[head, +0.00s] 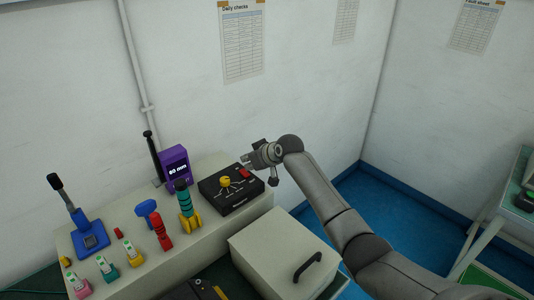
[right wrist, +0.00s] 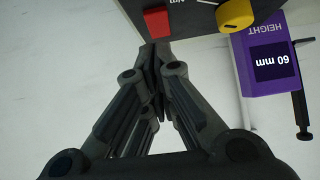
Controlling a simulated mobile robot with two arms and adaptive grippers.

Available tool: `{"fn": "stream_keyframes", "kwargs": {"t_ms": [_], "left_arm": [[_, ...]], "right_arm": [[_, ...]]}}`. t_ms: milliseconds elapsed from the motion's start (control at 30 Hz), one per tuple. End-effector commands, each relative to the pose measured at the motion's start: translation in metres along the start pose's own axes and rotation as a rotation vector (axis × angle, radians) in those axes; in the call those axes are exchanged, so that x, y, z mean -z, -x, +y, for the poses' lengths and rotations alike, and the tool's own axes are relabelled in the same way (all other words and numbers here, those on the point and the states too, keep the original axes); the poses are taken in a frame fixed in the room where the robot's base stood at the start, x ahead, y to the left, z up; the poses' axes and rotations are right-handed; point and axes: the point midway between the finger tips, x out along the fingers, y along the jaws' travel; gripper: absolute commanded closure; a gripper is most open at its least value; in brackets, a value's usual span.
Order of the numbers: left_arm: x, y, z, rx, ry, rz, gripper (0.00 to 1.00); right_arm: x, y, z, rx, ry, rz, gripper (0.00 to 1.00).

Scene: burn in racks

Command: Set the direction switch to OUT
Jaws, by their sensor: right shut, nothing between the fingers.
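A black control box (head: 232,202) sits on the pale bench top. It carries a yellow knob (head: 225,182) with white lines around it and a red switch (head: 246,174); the labels are too small to read. My right gripper (head: 250,168) is shut and empty at the box's back right edge, beside the red switch. In the right wrist view its closed fingertips (right wrist: 153,55) are just below the red switch (right wrist: 156,22); I cannot tell whether they touch it. The yellow knob (right wrist: 235,15) is to their right. My left gripper is not in view.
A purple height display (head: 175,165) reading 60 mm stands left of the box. A teal and yellow tool (head: 186,208), a blue lever unit (head: 88,232) and several small coloured items stand farther left. A pale lidded box (head: 280,238) with a black handle is in front.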

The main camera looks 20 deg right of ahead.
Motion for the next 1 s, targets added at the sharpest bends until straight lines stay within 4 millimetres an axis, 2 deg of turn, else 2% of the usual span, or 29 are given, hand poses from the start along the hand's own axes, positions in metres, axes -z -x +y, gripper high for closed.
{"fn": "stream_keyframes", "kwargs": {"t_ms": [33,67,133,700,1000], "left_arm": [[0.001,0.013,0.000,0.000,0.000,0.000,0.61],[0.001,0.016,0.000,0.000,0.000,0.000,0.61],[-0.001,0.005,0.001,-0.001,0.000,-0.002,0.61],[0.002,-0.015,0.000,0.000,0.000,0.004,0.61],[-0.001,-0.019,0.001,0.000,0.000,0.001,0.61]], "right_arm": [[0.012,0.008,-0.001,0.000,0.001,0.003,1.00],[0.016,0.011,-0.002,0.000,0.001,0.004,1.00],[0.007,0.014,-0.001,-0.001,0.002,0.005,1.00],[0.000,0.085,-0.001,-0.002,0.003,0.010,1.00],[-0.001,0.105,-0.001,-0.001,0.002,0.009,1.00]]}}
